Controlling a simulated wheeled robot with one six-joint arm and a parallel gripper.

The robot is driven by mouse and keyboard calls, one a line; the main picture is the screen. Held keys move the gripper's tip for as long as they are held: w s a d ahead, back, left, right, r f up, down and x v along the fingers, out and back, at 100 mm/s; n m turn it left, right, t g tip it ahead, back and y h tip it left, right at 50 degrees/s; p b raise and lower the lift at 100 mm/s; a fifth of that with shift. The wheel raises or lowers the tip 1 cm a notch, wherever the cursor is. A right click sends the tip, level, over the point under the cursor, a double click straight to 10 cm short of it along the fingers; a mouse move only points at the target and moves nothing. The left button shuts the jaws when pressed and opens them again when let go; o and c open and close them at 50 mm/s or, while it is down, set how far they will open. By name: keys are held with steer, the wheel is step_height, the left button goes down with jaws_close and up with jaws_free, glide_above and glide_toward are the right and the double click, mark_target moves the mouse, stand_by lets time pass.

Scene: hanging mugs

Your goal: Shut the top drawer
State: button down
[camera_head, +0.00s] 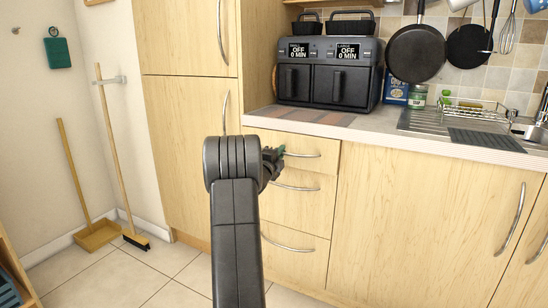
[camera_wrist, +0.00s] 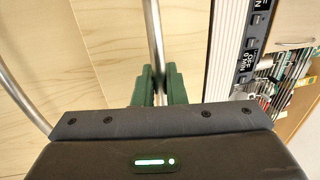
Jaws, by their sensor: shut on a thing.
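The top drawer (camera_head: 325,163) is the uppermost of three light wood drawers below the counter. It looks flush or nearly flush with the cabinet; a small gap is hard to judge. Its curved metal handle (camera_head: 308,155) runs across its front and shows as an upright bar (camera_wrist: 154,30) in the wrist view. My gripper (camera_head: 275,160) is at the left part of this handle, partly hidden behind my arm in the head view. In the wrist view its green fingers (camera_wrist: 157,86) are shut around the bar, one on each side.
The middle drawer (camera_head: 310,202) and bottom drawer (camera_head: 300,262) look shut below. A tall cupboard (camera_head: 185,150) stands left. The counter (camera_head: 375,125) above holds a black air fryer (camera_head: 328,75). A broom (camera_head: 120,160) and dustpan (camera_head: 98,235) lean at the left wall. The floor there is clear.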

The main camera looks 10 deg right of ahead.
steer(key=shift+x, duration=1)
steer(key=c, duration=1.6)
jaws_free()
steer(key=shift+f, duration=0.2)
steer(key=p+v, duration=0.1)
steer(key=v, duration=1.3)
steer(key=shift+w+p, duration=0.1)
steer(key=shift+p, duration=0.25)
